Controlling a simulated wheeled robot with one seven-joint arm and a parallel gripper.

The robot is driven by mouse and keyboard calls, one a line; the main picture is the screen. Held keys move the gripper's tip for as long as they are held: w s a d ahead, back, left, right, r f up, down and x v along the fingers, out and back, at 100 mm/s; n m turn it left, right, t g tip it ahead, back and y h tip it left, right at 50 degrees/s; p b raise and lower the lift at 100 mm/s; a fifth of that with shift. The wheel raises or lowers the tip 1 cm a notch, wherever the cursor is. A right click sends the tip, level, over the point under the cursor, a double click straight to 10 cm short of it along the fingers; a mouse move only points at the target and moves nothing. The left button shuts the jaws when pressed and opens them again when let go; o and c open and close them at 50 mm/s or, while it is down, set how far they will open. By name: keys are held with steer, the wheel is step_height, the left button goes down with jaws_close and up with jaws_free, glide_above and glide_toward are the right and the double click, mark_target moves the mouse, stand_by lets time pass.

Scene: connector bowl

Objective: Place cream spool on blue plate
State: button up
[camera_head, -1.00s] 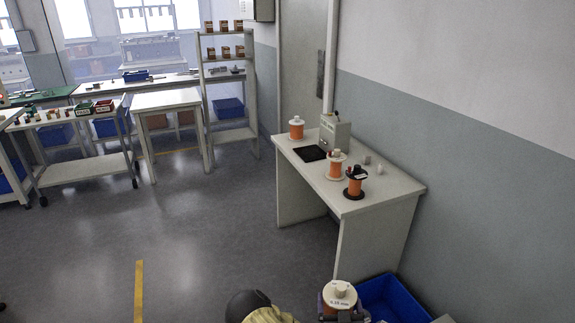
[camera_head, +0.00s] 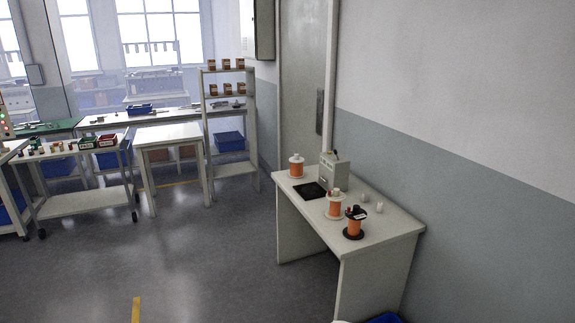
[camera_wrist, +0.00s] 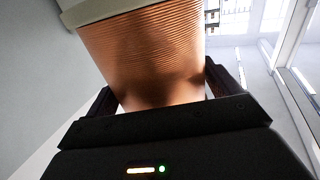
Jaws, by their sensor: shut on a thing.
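In the wrist view my gripper (camera_wrist: 158,90) is shut on a spool (camera_wrist: 150,55) wound with copper-coloured wire, with a cream flange (camera_wrist: 95,10) at its upper end. The black fingers sit on either side of the winding. In the head view only a pale sliver shows at the bottom edge, perhaps the top of this spool; my gripper is out of that view. I cannot make out a blue plate in any view.
A white bench (camera_head: 390,240) stands at the right wall. It bears a white-flanged orange spool (camera_head: 296,167), another (camera_head: 334,205), a black-flanged one (camera_head: 354,222), a grey device (camera_head: 334,172) and a black pad (camera_head: 311,191). A blue bin (camera_head: 386,319) shows below.

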steer(key=shift+s+f, duration=1.85)
steer(key=shift+f, duration=0.3)
steer(key=shift+d, duration=0.1)
steer(key=shift+s, duration=0.1)
